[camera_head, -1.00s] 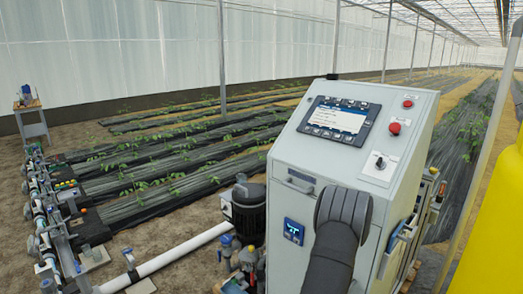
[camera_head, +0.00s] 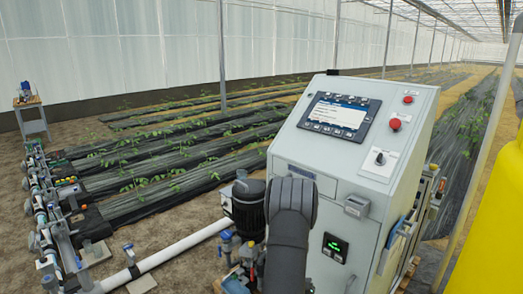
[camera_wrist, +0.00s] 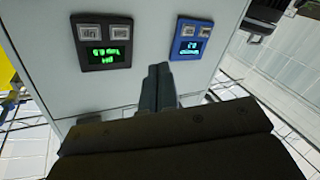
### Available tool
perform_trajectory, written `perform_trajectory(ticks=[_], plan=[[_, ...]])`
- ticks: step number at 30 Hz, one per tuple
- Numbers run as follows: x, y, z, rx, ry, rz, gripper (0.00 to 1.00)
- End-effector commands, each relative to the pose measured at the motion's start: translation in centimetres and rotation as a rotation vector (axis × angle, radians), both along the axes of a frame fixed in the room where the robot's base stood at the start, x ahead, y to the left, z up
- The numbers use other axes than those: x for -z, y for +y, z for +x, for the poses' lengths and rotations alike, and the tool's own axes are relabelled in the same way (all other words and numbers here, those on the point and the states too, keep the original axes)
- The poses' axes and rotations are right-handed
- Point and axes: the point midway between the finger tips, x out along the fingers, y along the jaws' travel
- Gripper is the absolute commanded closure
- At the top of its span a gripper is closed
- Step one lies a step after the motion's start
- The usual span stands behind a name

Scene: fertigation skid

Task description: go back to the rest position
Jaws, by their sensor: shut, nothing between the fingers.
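My gripper (camera_wrist: 159,70) shows in the wrist view with its two dark fingers together and nothing between them. It points toward the pale cabinet front, with two small displays beyond the fingertips. In the head view my dark arm rises in front of the cabinet (camera_head: 385,155) and hides my gripper. A black controller with green text (camera_head: 335,248) shows to the right of my arm, and also in the wrist view (camera_wrist: 103,42). A blue controller with cyan text (camera_wrist: 191,38) shows in the wrist view; my arm covers it in the head view.
The cabinet's sloped top carries a screen (camera_head: 337,116), a red button (camera_head: 395,124) and a black knob (camera_head: 380,159). A dark motor (camera_head: 248,207) and a white pipe (camera_head: 170,262) stand at left. A yellow tank (camera_head: 492,215) is close at right.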

Motion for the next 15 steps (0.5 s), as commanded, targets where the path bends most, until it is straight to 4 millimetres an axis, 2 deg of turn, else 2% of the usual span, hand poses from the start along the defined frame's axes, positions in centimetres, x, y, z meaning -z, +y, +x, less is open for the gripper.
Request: perform_trajectory(ticks=[15], plan=[[0.2,1.8,-1.8,0.208,-0.107,0.190,1.00]])
